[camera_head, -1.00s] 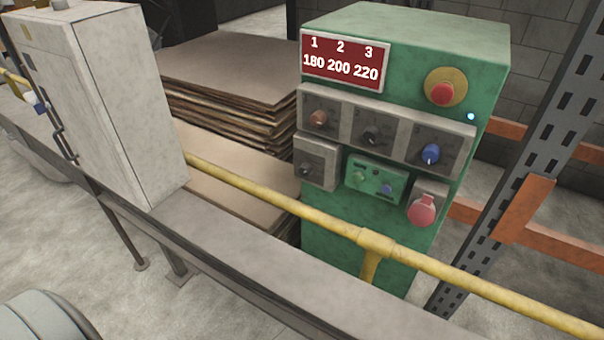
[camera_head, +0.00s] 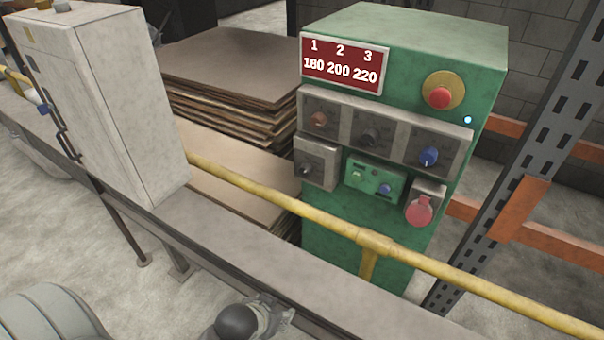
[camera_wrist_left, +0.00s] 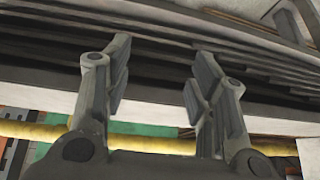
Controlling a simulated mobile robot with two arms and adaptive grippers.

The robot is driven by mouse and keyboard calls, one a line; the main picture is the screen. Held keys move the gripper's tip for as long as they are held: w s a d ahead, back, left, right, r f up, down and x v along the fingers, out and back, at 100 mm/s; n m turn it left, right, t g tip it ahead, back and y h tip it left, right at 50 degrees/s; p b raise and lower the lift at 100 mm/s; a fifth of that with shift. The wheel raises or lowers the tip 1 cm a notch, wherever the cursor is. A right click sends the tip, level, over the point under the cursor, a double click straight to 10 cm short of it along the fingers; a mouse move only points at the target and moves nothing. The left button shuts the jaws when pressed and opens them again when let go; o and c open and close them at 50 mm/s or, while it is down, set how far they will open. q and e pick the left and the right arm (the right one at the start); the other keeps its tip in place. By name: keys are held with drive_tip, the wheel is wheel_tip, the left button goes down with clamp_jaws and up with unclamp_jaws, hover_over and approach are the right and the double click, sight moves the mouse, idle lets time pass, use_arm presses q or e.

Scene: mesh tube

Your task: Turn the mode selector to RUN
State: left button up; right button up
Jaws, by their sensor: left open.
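The green control cabinet (camera_head: 405,50) stands behind the yellow rail in the head view. A row of three knobs crosses its front: brown (camera_head: 318,119), black (camera_head: 370,135) and blue (camera_head: 428,156). A dark knob (camera_head: 306,169) sits on a grey plate below at the left. The labels are too small to read, so I cannot tell which knob is the mode selector. My left gripper (camera_head: 275,312) shows at the bottom edge of the head view, well short of the panel. In the left wrist view (camera_wrist_left: 160,78) its fingers are apart and empty. My right gripper is not in view.
A yellow rail (camera_head: 280,205) and a grey beam (camera_head: 230,240) run between me and the cabinet. A pale box (camera_head: 125,100) stands at left, stacked sheets (camera_head: 230,60) behind. A red stop button (camera_head: 439,97) and red socket (camera_head: 419,209) are on the cabinet.

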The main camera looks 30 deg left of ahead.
sight(304, 173)
use_arm(q)
drive_tip(key=w+a+r+n+t, duration=0.1)
drive_tip(key=w+r+t, duration=0.1)
drive_tip(key=w, duration=0.2)
drive_tip(key=w+a+r+t, duration=0.2)
drive_tip(key=w+r, duration=0.1)
drive_tip(key=w, duration=0.1)
drive_tip(key=w+a+r+n+t, duration=0.1)
drive_tip(key=w+r, duration=0.2)
drive_tip(key=w, duration=0.1)
drive_tip(key=shift+w+a+n+t+y, duration=0.1)
drive_tip(key=shift+a+n+t+y, duration=0.2)
drive_tip(key=shift+a+t, duration=0.1)
drive_tip(key=w+a+r+t, duration=0.1)
drive_tip(key=w+r+t, duration=0.1)
drive_tip(key=w, duration=0.4)
drive_tip(key=w+a+r+n+t+h, duration=0.1)
drive_tip(key=w+r+t, duration=0.1)
drive_tip(key=w, duration=0.5)
drive_tip(key=w+a+r+t, duration=0.1)
drive_tip(key=w+r+t, duration=0.1)
drive_tip(key=w, duration=0.4)
drive_tip(key=shift+w+a+r+p, duration=0.2)
drive_tip(key=shift+w+r+p, duration=0.15)
drive_tip(key=shift+r, duration=0.3)
drive_tip(key=c, duration=1)
